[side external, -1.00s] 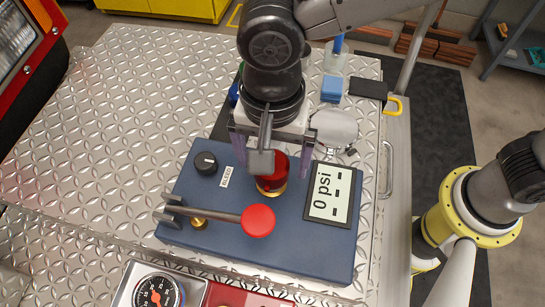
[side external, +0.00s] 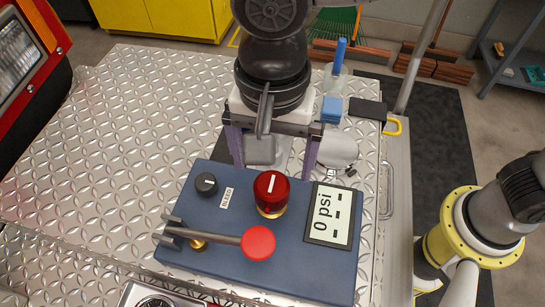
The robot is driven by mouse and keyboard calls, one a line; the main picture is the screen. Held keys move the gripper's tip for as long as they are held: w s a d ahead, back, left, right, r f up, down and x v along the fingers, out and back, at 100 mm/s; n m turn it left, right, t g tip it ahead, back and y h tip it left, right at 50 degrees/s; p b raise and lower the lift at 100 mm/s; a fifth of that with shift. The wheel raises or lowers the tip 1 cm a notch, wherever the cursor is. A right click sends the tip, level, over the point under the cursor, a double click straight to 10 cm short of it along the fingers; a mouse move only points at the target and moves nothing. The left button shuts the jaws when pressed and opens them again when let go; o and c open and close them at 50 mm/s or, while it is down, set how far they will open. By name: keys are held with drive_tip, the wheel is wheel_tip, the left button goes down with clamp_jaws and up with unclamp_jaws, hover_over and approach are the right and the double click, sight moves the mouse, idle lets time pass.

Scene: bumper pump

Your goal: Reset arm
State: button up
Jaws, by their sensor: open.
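My gripper (side external: 270,165) is open and empty, with its purple fingers pointing down at the far side of the blue pump box (side external: 285,270). The box carries a red knob (side external: 271,192) with a white mark, a lever with a red round end (side external: 258,243), a small black knob (side external: 206,184) beside a "BLEED" label (side external: 226,198), and a display (side external: 333,215) reading "0 psi". My gripper is apart from the red knob, beyond it in the picture. The lever lies across the box.
A gauge (side external: 155,301) is partly cut off at the bottom. The diamond-plate table (side external: 130,130) is clear at left.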

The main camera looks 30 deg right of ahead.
drive_tip(key=w+d+r+m+t+y, duration=0.15)
drive_tip(key=d+r, duration=0.35)
drive_tip(key=d, duration=0.5)
drive_tip(key=w+d+r+m+t, duration=0.1)
drive_tip(key=w+d+r+m, duration=0.2)
drive_tip(key=d, duration=0.8)
drive_tip(key=s+d+f+n+t, duration=0.1)
drive_tip(key=s+d+f+n, duration=0.2)
drive_tip(key=s+d+n, duration=0.3)
drive_tip(key=s+d+f+n+t+h, duration=0.1)
drive_tip(key=s+d+f+n+t, duration=0.1)
drive_tip(key=s+d+n, duration=0.4)
drive_tip(key=shift+d+f+n, duration=0.65)
drive_tip(key=shift+d+f, duration=0.25)
drive_tip(key=shift+d, duration=0.25)
drive_tip(key=shift+h, duration=0.25)
